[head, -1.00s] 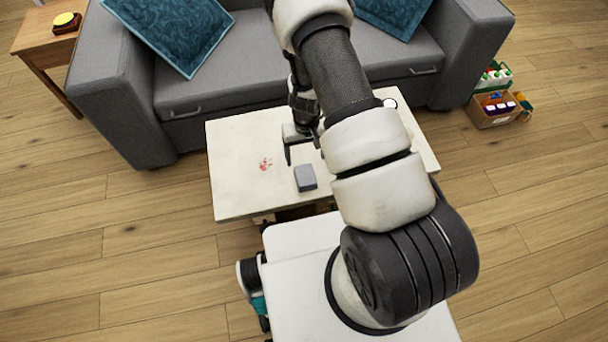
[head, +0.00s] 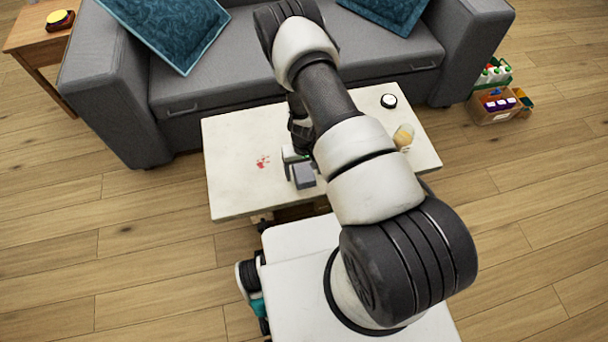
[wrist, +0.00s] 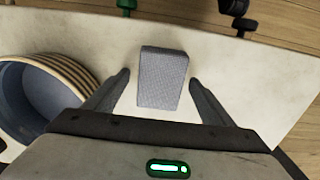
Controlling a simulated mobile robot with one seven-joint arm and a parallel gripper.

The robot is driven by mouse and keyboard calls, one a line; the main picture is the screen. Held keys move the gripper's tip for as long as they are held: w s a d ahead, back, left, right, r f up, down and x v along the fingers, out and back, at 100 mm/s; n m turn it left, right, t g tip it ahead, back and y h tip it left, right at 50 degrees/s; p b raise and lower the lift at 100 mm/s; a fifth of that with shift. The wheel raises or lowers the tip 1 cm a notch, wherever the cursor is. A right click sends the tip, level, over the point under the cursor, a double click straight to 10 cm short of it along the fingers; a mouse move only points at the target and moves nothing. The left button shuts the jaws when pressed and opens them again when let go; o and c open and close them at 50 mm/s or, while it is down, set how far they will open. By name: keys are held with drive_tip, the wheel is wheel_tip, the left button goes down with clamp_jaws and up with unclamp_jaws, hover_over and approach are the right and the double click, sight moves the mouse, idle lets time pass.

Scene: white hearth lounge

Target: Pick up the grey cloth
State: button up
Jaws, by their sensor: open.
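The grey cloth (head: 304,176) is a small folded block lying on the white coffee table (head: 232,190), near its front edge. In the wrist view the cloth (wrist: 163,80) lies ahead of my gripper (wrist: 160,82), between the lines of its two fingers. My gripper is open, with a finger on either side of the cloth's near part. I cannot tell how high the fingers are above the table. In the head view my gripper (head: 298,168) is at the cloth, partly hidden by my arm.
A round ribbed container with a blue inside (wrist: 45,95) stands left of my gripper. Red marks (head: 262,162) are on the table's left part. A black-and-white round object (head: 388,101) and a tan object (head: 403,136) are at the right. A grey sofa (head: 220,85) stands behind.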

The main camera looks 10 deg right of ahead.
sight(304, 170)
drive_tip(key=c, duration=1.2)
drive_tip(key=shift+o, duration=0.2)
drive_tip(key=shift+r, duration=0.1)
wheel_tip(304, 170, up, 10)
drive_tip(key=shift+f+p, duration=0.1)
drive_tip(key=shift+p, duration=1)
